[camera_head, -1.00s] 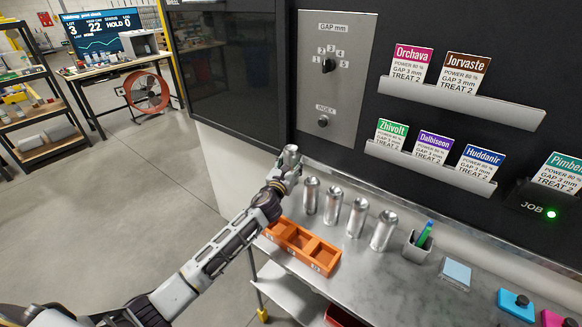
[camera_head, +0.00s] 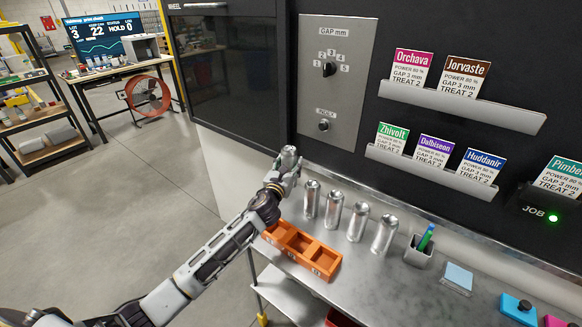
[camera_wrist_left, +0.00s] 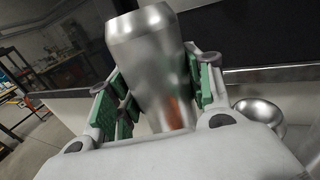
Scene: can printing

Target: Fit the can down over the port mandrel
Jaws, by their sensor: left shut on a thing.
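My left gripper (camera_head: 287,170) is shut on a plain silver can (camera_head: 289,157) near the machine's lower front, at the far left end of the steel counter. In the left wrist view the can (camera_wrist_left: 150,70) stands between the green finger pads, and its upper part rises above them. The port mandrel cannot be made out in either view; the can's lower end is hidden by the gripper. My right gripper is in neither view.
Several silver cans (camera_head: 333,216) stand in a row on the counter (camera_head: 400,283). An orange divided tray (camera_head: 327,264) lies at the front edge. A grey cup (camera_head: 418,252) with a green pen stands right of the cans. Dials (camera_head: 329,69) and sign ledges (camera_head: 460,105) are on the machine wall.

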